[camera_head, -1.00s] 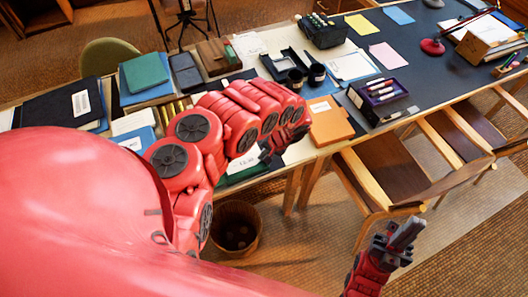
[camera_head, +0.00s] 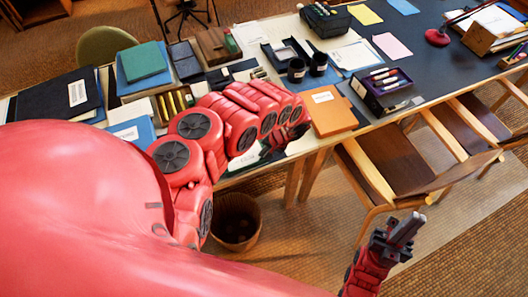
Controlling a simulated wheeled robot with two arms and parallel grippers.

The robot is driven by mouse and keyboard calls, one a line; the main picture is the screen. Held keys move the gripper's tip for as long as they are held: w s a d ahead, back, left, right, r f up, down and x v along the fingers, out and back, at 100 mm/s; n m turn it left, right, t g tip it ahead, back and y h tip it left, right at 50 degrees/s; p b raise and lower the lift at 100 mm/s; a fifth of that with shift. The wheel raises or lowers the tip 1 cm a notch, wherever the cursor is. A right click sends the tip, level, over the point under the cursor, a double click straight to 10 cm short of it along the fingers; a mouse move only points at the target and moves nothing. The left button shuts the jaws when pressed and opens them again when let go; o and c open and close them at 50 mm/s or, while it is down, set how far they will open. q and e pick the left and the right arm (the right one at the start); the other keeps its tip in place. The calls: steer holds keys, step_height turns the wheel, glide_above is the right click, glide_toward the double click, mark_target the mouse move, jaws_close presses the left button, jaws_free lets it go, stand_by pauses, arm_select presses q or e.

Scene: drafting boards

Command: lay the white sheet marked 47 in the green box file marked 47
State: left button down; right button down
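A dark green flat item with a white label (camera_head: 246,157) lies at the table's near edge, mostly hidden behind my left arm; its mark is not legible. A green book-like item (camera_head: 144,62) lies on a blue one at the back left, with no mark visible. White papers lie about the table, but I cannot make out a 47 on any. My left gripper (camera_head: 284,143) is over the near table edge, left of the orange folder; its fingers are too dark and small to judge. My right gripper (camera_head: 406,231) is low in front of the chairs, away from the table, with nothing visible in it.
An orange folder (camera_head: 331,111) and a purple box of markers (camera_head: 387,91) lie near the front edge. Wooden chairs (camera_head: 397,163) crowd the table's right front. A wicker basket (camera_head: 236,222) stands on the floor below.

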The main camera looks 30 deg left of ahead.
arm_select(q)
steer(key=shift+s, duration=0.1)
stand_by(0.3)
steer(key=c, duration=1)
jaws_free()
